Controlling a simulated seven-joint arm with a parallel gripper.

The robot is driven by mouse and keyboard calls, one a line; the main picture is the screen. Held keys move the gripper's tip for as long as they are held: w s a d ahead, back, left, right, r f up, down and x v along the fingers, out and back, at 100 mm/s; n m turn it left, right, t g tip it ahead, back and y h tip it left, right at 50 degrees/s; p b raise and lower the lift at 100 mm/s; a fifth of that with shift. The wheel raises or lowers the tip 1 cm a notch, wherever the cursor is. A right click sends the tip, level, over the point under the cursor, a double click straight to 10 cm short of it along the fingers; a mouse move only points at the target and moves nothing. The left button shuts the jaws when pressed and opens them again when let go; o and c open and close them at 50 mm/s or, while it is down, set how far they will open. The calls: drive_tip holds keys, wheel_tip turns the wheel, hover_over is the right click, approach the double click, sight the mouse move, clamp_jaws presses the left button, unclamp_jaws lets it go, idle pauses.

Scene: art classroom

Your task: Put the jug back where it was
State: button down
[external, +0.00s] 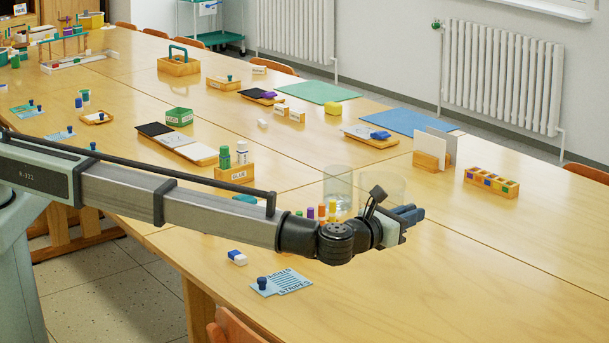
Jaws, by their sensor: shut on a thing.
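My gripper (408,214) is low over the near part of the table, at the end of my arm, and is shut on the jug. The jug (381,183) looks like a clear glass vessel. It shows faintly just behind and above the gripper, and its lower part is hidden by my wrist. I cannot tell whether its base touches the table. A second clear glass vessel (338,184) stands just to its left, with something pale low inside it.
Coloured pegs (321,211) stand left of my wrist. A glue holder (235,171), an eraser (237,257) and a stripes card (284,283) lie nearby. A card holder (432,155) and a crayon box (491,183) stand behind right. The right table (520,275) is clear.

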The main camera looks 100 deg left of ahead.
drive_tip(key=shift+s+f+h, duration=0.3)
drive_tip(key=shift+s+f, duration=0.05)
drive_tip(key=shift+s, duration=0.05)
drive_tip(key=shift+f, duration=4.75)
drive_tip(key=shift+f, duration=0.1)
drive_tip(key=c, duration=1.1)
unclamp_jaws()
drive_tip(key=shift+s+d, duration=0.15)
drive_tip(key=v, duration=1.1)
drive_tip(key=shift+s+d, duration=0.2)
drive_tip(key=shift+s, duration=0.05)
